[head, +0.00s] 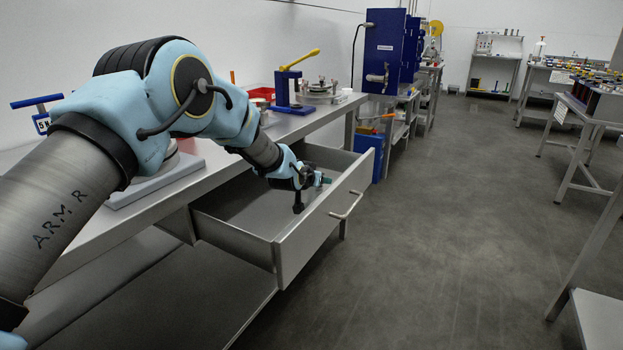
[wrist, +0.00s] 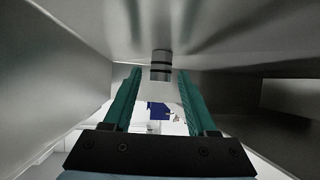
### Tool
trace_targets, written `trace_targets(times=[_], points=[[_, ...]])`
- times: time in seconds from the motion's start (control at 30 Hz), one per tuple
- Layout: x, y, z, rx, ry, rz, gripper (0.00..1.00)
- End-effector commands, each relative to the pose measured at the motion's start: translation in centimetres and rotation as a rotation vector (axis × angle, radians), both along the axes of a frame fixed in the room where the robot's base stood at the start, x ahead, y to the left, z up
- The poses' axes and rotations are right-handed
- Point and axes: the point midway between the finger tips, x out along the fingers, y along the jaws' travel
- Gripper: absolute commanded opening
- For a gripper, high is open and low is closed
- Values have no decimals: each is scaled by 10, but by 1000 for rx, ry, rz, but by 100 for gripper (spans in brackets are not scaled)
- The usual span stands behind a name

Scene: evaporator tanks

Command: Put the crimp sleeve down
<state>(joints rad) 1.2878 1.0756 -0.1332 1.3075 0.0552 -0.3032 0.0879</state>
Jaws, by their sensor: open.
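The crimp sleeve (wrist: 161,58) is a small grey cylinder with dark bands. In the wrist view it is at the upper middle, against the bare metal of the open drawer. My gripper (wrist: 160,74) has two green fingers, open, one on each side of the sleeve's near end, with a visible gap on both sides. In the head view my gripper (head: 325,181) reaches down into the open drawer (head: 318,232), near its front panel. The sleeve cannot be made out there. Whether it rests fully on the drawer floor is hard to tell.
The drawer's walls stand close around my gripper, and its handle (head: 347,206) is on the front panel. The workbench (head: 215,158) above holds a blue press (head: 287,88) with a yellow lever and a red bin (head: 261,94). The floor at right is open.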

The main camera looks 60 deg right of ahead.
Motion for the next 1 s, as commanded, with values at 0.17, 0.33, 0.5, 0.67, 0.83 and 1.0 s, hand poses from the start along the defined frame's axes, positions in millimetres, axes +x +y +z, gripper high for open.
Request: trace_targets(times=[0.17, 0.33, 0.5, 0.67, 0.83, 1.0], points=[[-3, 24, 13, 0, 0, 1, 58], [-7, 54, 30, -1, 0, 0, 58], [-11, 80, 44, -2, -1, 1, 58], [-13, 95, 52, -1, -1, 1, 58], [-14, 101, 55, -1, 0, 0, 58], [-14, 101, 55, -1, 0, 0, 58]])
